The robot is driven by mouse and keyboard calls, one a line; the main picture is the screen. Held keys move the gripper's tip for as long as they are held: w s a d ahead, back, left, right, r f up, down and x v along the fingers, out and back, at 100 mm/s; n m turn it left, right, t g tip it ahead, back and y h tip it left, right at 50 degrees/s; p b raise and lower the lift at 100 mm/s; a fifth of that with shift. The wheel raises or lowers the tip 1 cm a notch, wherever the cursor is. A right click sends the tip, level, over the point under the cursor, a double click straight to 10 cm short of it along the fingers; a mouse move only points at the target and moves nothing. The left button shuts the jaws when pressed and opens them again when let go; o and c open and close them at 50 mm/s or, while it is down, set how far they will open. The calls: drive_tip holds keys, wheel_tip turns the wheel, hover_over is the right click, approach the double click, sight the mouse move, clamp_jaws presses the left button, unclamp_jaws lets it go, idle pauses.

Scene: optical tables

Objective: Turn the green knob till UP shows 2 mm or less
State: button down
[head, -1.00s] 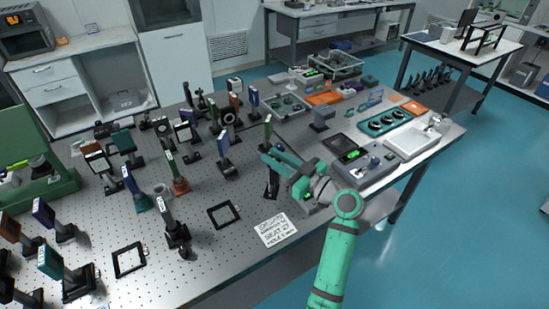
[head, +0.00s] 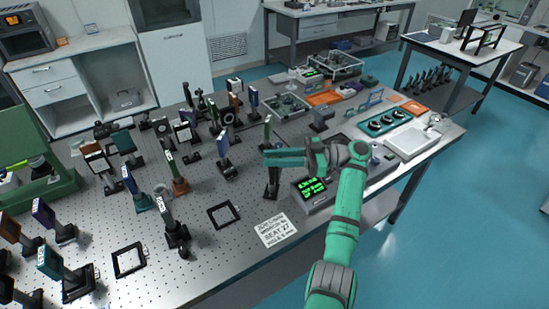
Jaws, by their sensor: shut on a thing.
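My gripper (head: 268,156), with green fingers, is at a dark post mount (head: 272,180) on the near right part of the perforated table. Its fingertips are shut at the top of this mount. The green knob cannot be made out apart from the green fingers, which cover that spot. A grey readout box (head: 318,197) right of the mount shows lit green characters. They are too small to read, so I cannot tell the UP value.
A white printed card (head: 277,230) and a black square frame (head: 224,214) lie flat in front. Several post-mounted optics, such as a blue one (head: 222,145), stand to the left. A white tray (head: 410,142) is at the right.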

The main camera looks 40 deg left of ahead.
drive_tip(key=shift+s+a+f+n+g+h, duration=0.1)
drive_tip(key=shift+f+n+g+h, duration=0.1)
drive_tip(key=shift+n+g+h, duration=0.35)
drive_tip(key=c, duration=1.6)
unclamp_jaws()
drive_tip(key=shift+o, duration=0.2)
drive_tip(key=shift+r, duration=0.1)
